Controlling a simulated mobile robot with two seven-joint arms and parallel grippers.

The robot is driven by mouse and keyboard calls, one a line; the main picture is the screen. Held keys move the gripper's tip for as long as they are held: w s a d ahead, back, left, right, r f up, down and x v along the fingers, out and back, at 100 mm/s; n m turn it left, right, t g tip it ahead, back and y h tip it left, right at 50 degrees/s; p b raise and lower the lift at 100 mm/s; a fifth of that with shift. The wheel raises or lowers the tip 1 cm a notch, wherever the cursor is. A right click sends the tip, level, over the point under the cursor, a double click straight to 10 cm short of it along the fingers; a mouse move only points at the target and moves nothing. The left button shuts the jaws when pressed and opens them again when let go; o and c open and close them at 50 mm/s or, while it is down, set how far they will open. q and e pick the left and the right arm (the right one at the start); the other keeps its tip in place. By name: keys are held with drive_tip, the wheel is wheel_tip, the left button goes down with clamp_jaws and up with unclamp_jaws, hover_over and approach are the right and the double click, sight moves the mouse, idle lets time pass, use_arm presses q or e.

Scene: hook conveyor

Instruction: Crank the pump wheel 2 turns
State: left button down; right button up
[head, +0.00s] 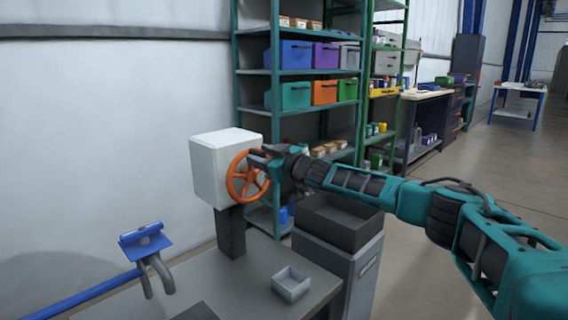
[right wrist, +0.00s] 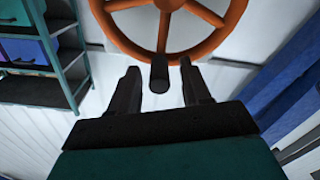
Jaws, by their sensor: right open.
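The orange pump wheel (head: 246,176) is mounted on the side of a white box (head: 220,168) on a dark post. In the right wrist view the wheel (right wrist: 165,47) fills the top, with a dark crank handle (right wrist: 159,73) sticking out toward me. My right gripper (head: 258,155) is at the wheel's upper rim. In the right wrist view the right gripper (right wrist: 159,84) is open, with one finger on each side of the handle and a gap showing beside it. My left gripper is not in view.
The grey bench (head: 245,293) under the post holds a small grey tray (head: 291,283). A blue bracket with grey hooks (head: 146,243) is at the left. A dark bin (head: 338,220) stands on a grey cabinet, below my right arm. Shelves with coloured bins (head: 296,95) stand behind.

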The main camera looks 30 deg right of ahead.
use_arm(q)
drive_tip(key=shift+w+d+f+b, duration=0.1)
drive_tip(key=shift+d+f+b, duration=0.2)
drive_tip(key=shift+b, duration=0.55)
use_arm(e)
drive_tip(key=s+d, duration=0.2)
drive_tip(key=s, duration=0.9)
drive_tip(key=shift+s, duration=0.2)
drive_tip(key=shift+d, duration=0.1)
